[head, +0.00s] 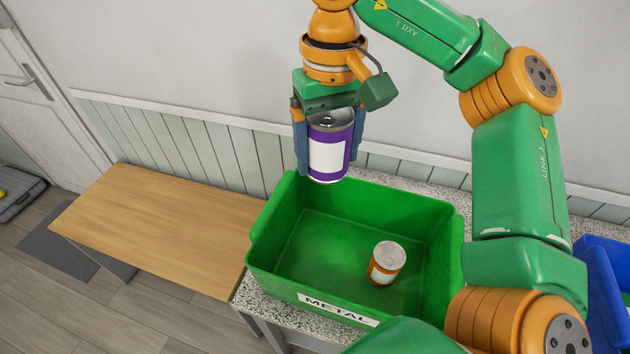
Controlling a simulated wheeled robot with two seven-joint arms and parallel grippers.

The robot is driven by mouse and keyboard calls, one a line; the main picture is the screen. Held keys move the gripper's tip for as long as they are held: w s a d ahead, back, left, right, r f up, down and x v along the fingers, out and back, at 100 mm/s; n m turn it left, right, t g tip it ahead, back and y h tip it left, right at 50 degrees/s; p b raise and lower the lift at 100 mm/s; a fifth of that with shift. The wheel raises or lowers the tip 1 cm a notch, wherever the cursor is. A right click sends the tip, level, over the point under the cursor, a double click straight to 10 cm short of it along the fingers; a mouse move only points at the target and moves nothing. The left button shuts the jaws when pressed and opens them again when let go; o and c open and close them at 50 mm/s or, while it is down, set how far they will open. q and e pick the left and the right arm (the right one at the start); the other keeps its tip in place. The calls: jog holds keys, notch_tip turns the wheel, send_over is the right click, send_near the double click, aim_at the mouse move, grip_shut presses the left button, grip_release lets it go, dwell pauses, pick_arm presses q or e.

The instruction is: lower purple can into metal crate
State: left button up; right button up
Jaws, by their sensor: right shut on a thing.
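A purple can (327,154) with a white label is held upright in my right gripper (329,160). The blue fingers are shut on the can's two sides. The can is above the back left part of the green metal crate (278,280), whose front label reads METAL. The can's lower end appears near the level of the crate's back rim in the picture; its exact height is hard to tell. An orange can (386,263) with a white label stands inside the crate, right of the middle. My left gripper is not in view.
The crate stands on a speckled counter (262,311). A bare wooden bench (160,230) is to the left. A blue bin (605,290) is at the right edge, partly behind my right arm. The crate's left floor is clear.

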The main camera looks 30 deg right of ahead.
notch_tip(320, 180, up, 2)
jog(key=shift+s+a, duration=0.1)
jog(key=shift+s, duration=0.05)
jog(key=f, duration=0.2)
jog(key=w+f+b, duration=0.1)
jog(key=f, duration=0.1)
jog(key=shift+w+d, duration=0.1)
jog(key=shift+d, duration=0.15)
notch_tip(320, 180, down, 6)
jog(key=b, duration=0.7)
jog(key=shift+s+f, duration=0.1)
jog(key=shift+s, duration=0.1)
